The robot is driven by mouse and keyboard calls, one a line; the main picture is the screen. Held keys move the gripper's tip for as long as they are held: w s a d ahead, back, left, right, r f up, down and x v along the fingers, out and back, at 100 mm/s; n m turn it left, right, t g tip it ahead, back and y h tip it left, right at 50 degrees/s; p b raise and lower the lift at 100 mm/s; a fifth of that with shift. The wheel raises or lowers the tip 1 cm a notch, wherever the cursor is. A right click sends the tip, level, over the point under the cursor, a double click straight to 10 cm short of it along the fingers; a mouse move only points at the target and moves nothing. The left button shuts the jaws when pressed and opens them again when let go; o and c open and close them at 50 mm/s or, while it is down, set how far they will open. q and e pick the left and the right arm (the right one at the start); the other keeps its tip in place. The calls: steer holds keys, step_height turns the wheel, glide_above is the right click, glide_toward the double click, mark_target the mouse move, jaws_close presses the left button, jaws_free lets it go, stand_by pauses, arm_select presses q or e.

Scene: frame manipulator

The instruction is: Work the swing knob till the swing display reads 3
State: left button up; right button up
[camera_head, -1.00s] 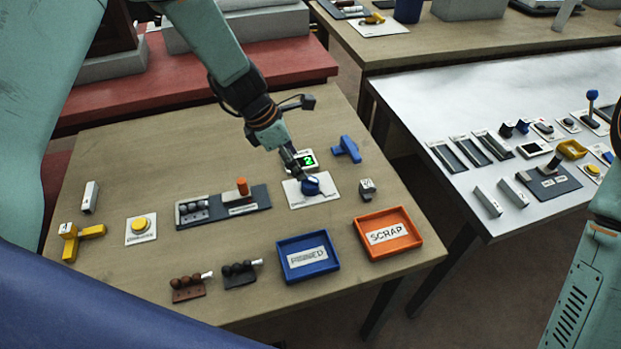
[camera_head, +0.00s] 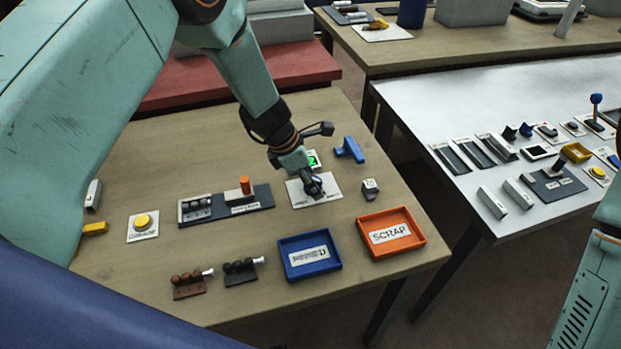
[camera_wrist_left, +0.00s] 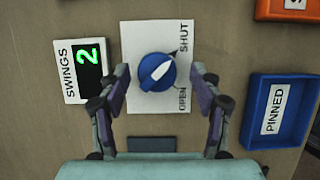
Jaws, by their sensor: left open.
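The swing knob (camera_wrist_left: 157,72) is a round blue dial with a white pointer, on a white plate (camera_wrist_left: 135,35) marked SHUT and OPEN. In the left wrist view its pointer is aimed up and right, toward the SHUT side. The swing display (camera_wrist_left: 90,64), labelled SWINGS, reads a green 2; in the head view the display (camera_head: 313,160) is partly covered by my arm. My left gripper (camera_wrist_left: 160,82) is open, with one finger on each side of the knob and apart from it. In the head view my left gripper (camera_head: 313,190) hides most of the knob. My right gripper is out of view.
A blue PINNED tray (camera_head: 310,273) and an orange SCRAP tray (camera_head: 390,248) stand in front of the plate. A blue handle (camera_head: 349,150) is behind right, a small grey block (camera_head: 370,190) to the right. A dark fixture with an orange peg (camera_head: 245,185) lies to the left.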

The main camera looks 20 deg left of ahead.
arm_select(q)
steer(key=shift+w+a+f, duration=0.15)
steer(key=shift+w+f, duration=0.1)
steer(key=shift+w, duration=0.05)
steer(key=shift+c, duration=1.8)
steer(key=shift+s+d+r, duration=0.15)
steer(key=shift+d, duration=0.05)
steer(key=c, duration=0.3)
steer(key=shift+a, duration=0.1)
steer(key=c, duration=0.5)
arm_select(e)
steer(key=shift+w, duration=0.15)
